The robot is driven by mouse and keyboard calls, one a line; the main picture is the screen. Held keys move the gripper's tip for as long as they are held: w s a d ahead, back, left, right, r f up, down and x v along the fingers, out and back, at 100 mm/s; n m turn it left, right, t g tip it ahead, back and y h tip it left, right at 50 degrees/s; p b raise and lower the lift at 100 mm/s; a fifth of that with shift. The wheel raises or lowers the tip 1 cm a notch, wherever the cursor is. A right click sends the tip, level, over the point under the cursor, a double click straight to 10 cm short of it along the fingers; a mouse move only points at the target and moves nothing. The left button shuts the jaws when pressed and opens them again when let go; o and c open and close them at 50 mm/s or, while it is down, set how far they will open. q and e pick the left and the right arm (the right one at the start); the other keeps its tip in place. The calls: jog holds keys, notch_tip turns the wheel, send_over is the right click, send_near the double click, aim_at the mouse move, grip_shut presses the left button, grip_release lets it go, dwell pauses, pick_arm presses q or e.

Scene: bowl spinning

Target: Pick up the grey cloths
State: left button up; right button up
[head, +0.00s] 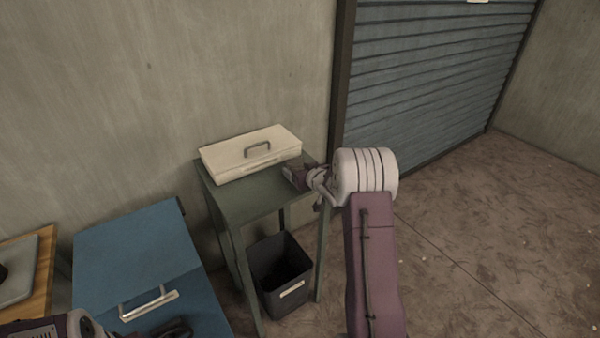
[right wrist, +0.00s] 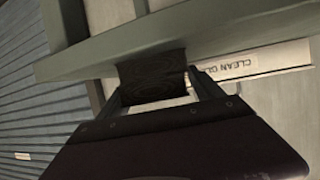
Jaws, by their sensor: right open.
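No grey cloth can be made out for certain in the head view. In the right wrist view a dark, textured patch (right wrist: 152,78) lies between my right fingers; I cannot tell whether it is cloth. My right gripper (head: 290,176) is open at the front right of a cream box with a handle (head: 232,151), close to the green stand's top (head: 252,200). The right gripper also shows in the right wrist view (right wrist: 160,95). The box's label (right wrist: 232,67) starts "CLEAN". My left gripper (head: 176,328) is partly visible at the bottom edge, near a blue chest.
A dark bin (head: 284,258) with a white label stands under the stand. The blue chest (head: 140,246) with a metal handle is at lower left, beside a wooden surface (head: 46,268). A shutter door (head: 430,75) is behind. The floor at right is clear.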

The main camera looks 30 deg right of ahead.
aim_at(300, 167)
jog(key=shift+s+r, duration=0.1)
jog(key=c, duration=1.5)
notch_tip(300, 167, up, 5)
jog(key=shift+f+p, duration=0.1)
jog(key=shift+p, duration=0.55)
jog(key=shift+s+d+r+p, duration=0.5)
jog(key=shift+s+d+r, duration=0.55)
jog(key=shift+s, duration=0.55)
jog(key=shift+s+d+r+p, duration=0.5)
jog(key=shift+s+d+r, duration=0.55)
jog(key=shift+s, duration=0.6)
jog(key=shift+s+d+r+p, duration=0.5)
jog(key=shift+s+d+r, duration=0.55)
jog(key=shift+s, duration=0.55)
